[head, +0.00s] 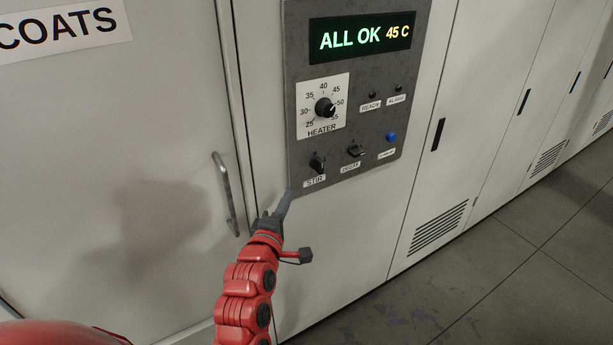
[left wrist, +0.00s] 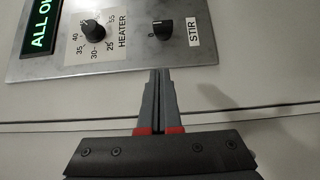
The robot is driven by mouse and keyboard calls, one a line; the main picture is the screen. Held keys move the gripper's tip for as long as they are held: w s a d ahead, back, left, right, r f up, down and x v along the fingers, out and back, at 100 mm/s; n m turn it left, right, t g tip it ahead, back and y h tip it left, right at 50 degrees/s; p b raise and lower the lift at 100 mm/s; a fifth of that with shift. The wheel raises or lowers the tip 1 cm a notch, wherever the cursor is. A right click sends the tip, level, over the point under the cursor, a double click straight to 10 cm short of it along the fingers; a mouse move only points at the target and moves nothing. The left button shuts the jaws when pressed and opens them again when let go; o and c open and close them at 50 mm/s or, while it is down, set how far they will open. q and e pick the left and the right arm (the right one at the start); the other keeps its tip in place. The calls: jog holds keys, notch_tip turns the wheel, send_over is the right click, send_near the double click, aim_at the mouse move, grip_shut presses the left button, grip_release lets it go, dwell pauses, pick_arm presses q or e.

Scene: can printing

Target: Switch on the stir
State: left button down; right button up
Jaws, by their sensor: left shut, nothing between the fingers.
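The STIR switch (head: 317,163) is a small black knob at the lower left of the grey control panel (head: 353,185), above its STIR label. My left gripper (head: 286,200) is shut and empty, just below the panel's lower left corner, a little short of the switch in the picture. In the left wrist view the STIR switch (left wrist: 162,28) is ahead of the shut fingertips (left wrist: 160,72), with a visible gap between. A small "0" mark shows beside the knob there. My right gripper is not in view.
The panel also has a heater dial (head: 325,108), a second black switch (head: 356,151), a blue button (head: 391,137) and a display (head: 360,38) reading "ALL OK 45 C". A metal door handle (head: 226,194) stands left of my left gripper. Floor is clear at right.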

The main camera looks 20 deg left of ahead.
pick_arm(q)
jog(key=p, duration=0.2)
send_near(315, 162)
jog(key=w+a, duration=0.1)
jog(key=a, duration=0.1)
jog(key=w+a, duration=0.1)
jog(key=shift+w+r, duration=0.25)
jog(key=shift+w, duration=0.05)
jog(key=shift+w+d+f+p, duration=0.1)
jog(key=shift+w+d+p, duration=0.65)
jog(key=shift+w+p, duration=0.3)
jog(key=shift+w+d, duration=0.4)
jog(key=shift+w, duration=0.05)
jog(key=shift+f, duration=0.1)
jog(key=shift+w, duration=0.1)
